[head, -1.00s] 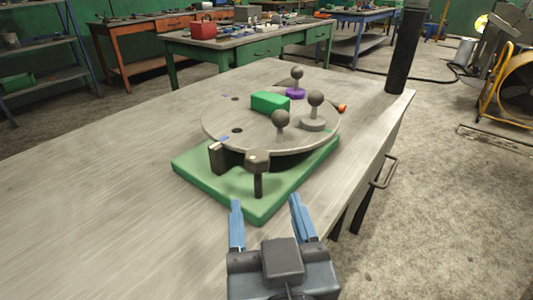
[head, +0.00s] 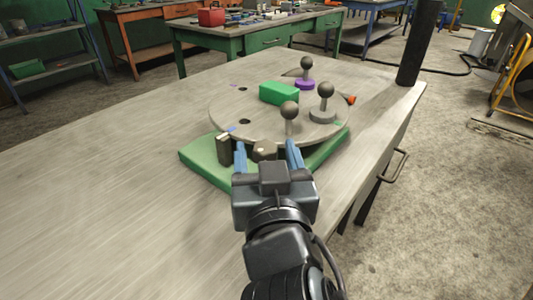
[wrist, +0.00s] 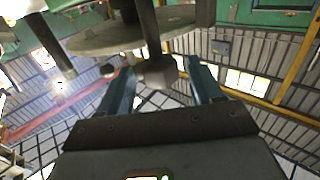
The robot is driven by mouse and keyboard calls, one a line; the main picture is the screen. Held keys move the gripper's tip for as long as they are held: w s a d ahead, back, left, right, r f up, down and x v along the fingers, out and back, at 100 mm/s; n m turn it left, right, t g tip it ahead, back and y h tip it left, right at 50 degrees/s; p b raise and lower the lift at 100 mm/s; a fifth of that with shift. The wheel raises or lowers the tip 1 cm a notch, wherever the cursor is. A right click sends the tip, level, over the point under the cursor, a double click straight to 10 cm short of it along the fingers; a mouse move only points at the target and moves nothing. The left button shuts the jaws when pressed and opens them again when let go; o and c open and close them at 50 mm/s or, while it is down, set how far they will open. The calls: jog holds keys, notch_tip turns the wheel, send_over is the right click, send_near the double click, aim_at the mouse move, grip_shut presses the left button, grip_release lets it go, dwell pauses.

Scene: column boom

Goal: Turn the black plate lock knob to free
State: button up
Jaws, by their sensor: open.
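The dark plate lock knob (head: 264,150) stands at the near edge of the round grey plate (head: 225,108), above a green base (head: 203,159). Its stem is hidden behind my gripper in the head view. My gripper (head: 267,153) is open, with one blue finger on each side of the knob. In the wrist view, the knob (wrist: 157,73) on its dark stem (wrist: 147,25) lies between the fingertips (wrist: 162,78), with gaps visible on both sides. I cannot tell whether a finger touches it.
A dark upright block (head: 223,150) stands close left of my gripper. A black column (head: 420,42) rises at the table's far right. The left tabletop is clear.

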jog(key=c, duration=1.1)
jog(key=shift+o, duration=0.2)
